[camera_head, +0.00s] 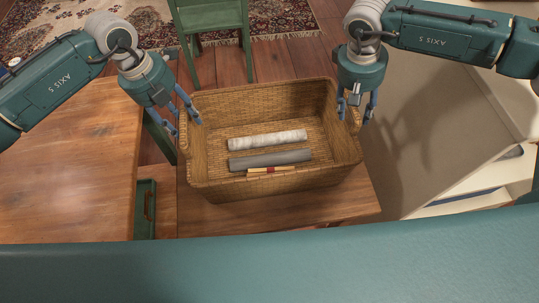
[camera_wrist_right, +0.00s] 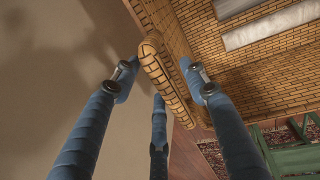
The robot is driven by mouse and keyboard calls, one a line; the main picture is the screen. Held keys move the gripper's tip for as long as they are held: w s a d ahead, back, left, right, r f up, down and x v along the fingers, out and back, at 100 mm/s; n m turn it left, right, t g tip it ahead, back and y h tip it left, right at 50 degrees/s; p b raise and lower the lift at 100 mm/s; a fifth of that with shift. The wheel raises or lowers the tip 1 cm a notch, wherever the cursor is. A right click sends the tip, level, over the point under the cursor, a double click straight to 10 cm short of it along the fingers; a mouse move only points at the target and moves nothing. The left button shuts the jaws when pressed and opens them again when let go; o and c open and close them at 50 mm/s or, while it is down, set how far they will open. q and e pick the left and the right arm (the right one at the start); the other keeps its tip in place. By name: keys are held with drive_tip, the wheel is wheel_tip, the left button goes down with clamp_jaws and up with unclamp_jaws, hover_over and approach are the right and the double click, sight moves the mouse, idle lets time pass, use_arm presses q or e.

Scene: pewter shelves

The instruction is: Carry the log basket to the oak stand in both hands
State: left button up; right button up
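The log basket (camera_head: 258,187), a woven tan box, stands upright on a wooden surface (camera_head: 290,212). A white roll (camera_head: 268,139), a grey roll (camera_head: 270,159) and a small light stick with a red part (camera_head: 270,170) lie inside it. My left gripper (camera_head: 180,120) is open, its fingers apart at the basket's left handle. My right gripper (camera_head: 358,106) is open at the right handle. In the right wrist view its fingers (camera_wrist_right: 160,85) are spread on either side of the basket's raised handle (camera_wrist_right: 165,75), with gaps visible. I cannot tell whether the wooden surface is the oak stand.
A wide wooden table (camera_head: 70,165) is at the left, with a green tray-like item (camera_head: 145,208) beside it. A green chair (camera_head: 212,18) stands behind the basket near a patterned rug (camera_head: 85,22). A pale panel (camera_head: 420,130) rises close on the right.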

use_arm(q)
drive_tip(key=shift+w+a+r, duration=0.1)
drive_tip(key=shift+r, duration=0.1)
use_arm(e)
drive_tip(key=shift+d, duration=0.1)
drive_tip(key=shift+r, duration=0.1)
use_arm(q)
wheel_tip(320, 180, up, 11)
drive_tip(key=a, duration=0.2)
drive_tip(key=shift+r, duration=0.15)
use_arm(e)
wheel_tip(320, 180, up, 12)
drive_tip(key=a, duration=0.2)
drive_tip(key=shift+a+f, duration=0.2)
use_arm(q)
drive_tip(key=shift+s+a, duration=0.1)
drive_tip(key=shift+s, duration=0.1)
